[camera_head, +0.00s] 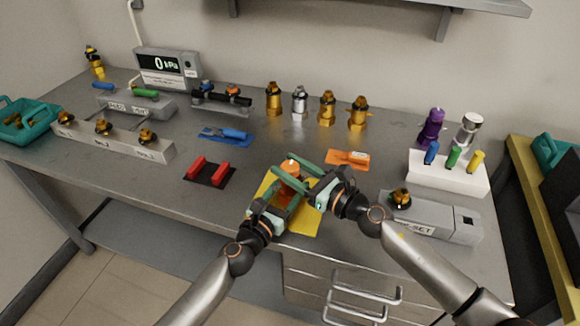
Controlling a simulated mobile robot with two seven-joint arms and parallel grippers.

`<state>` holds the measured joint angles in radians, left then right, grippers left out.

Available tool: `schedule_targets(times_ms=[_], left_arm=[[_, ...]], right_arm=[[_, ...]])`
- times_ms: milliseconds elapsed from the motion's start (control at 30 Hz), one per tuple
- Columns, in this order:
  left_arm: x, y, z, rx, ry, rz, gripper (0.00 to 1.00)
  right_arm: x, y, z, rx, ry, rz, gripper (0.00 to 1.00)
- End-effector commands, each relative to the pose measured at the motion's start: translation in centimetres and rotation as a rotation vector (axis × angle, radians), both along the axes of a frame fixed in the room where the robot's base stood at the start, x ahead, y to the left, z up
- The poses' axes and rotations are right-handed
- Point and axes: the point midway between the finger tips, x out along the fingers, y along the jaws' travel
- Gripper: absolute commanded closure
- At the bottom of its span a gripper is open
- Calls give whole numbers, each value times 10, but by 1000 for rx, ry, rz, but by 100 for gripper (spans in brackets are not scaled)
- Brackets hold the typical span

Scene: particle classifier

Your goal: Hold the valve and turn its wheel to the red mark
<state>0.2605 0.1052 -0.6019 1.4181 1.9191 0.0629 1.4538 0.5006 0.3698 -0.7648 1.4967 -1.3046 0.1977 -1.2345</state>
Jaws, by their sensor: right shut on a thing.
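A valve with an orange top (291,167) stands over the yellow mat (304,222) near the table's front edge. My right gripper (287,173) comes in from the right, its green fingers closed around the upper part of the valve. My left gripper (283,186) comes in from the front left, with its fingertips close to the valve's lower part. Whether the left fingers touch or clasp it cannot be made out. The fingers hide most of the valve body, and I cannot make out the red mark on it.
Several brass and silver fittings (327,108) stand behind. A red two-bar holder (208,171) on a dark mat lies to the left, an orange card (347,159) to the right. A white block (448,174) holds coloured tools. A grey block (430,217) stands at the front right.

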Motion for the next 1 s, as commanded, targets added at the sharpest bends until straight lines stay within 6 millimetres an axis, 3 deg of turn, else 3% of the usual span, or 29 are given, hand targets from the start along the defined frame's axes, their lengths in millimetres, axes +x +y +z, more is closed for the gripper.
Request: schedule_targets(times_ms=[33, 400, 1000], left_arm=[[0, 0, 0, 0, 0, 1, 100], [0, 0, 0, 0, 0, 1, 100], [-1, -1, -1, 0, 4, -1, 100]], right_arm=[[0, 0, 0, 0, 0, -1, 60], [0, 0, 0, 0, 0, -1, 100], [0, 5, 8, 13, -15, -127, 100]])
